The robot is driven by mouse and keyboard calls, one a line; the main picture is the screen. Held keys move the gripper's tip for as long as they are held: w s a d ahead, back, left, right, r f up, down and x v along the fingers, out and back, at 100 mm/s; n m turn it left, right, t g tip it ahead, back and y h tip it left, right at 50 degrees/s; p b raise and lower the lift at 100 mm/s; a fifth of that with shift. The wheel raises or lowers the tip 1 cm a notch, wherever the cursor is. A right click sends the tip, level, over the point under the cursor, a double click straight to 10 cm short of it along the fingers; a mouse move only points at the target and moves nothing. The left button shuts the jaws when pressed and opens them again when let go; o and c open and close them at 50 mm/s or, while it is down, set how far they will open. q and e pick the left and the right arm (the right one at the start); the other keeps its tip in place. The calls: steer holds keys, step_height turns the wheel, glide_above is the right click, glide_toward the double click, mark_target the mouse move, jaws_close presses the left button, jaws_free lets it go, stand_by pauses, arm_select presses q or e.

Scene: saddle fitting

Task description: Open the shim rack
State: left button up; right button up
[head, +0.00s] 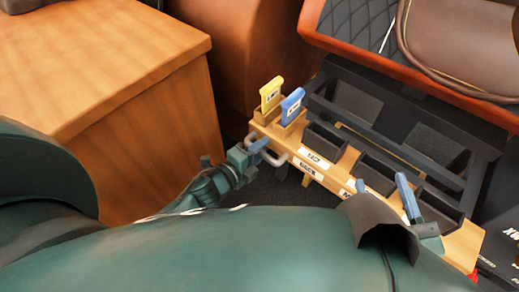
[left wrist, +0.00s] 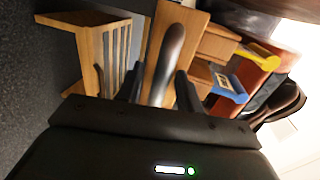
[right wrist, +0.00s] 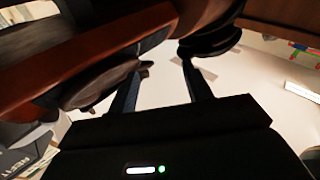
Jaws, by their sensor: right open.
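The wooden shim rack (head: 313,160), a long labelled board, stands right of centre in the head view. A grey bar handle (head: 277,157) sticks out near its left end. My left gripper (head: 257,146) is at this handle. In the left wrist view the handle (left wrist: 172,50) runs slantwise between the two dark fingers, against the wooden front; I cannot tell whether they press on it. My right gripper (head: 410,200) is over the rack's right end, partly hidden by my arm. In the right wrist view its fingers (right wrist: 162,85) are apart with nothing between them.
A yellow tag piece (head: 271,93) and a blue one (head: 292,104) stand at the rack's left end. Dark open bins (head: 325,143) and a dark frame (head: 400,122) lie behind. A wooden cabinet (head: 150,110) stands left, and a leather saddle (head: 460,45) is at the back right.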

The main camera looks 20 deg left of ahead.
steer(key=shift+r, duration=0.1)
arm_select(q)
steer(key=shift+s+a, duration=0.1)
steer(key=shift+s, duration=0.2)
steer(key=p+v, duration=0.2)
steer(key=v, duration=1)
steer(key=shift+s, duration=0.3)
arm_select(e)
steer(key=shift+d+g+h, duration=0.3)
steer(key=shift+d+h, duration=0.15)
steer(key=shift+h, duration=0.25)
arm_select(q)
steer(key=shift+r, duration=0.1)
arm_select(e)
steer(key=shift+s+a, duration=0.1)
steer(key=shift+a, duration=0.05)
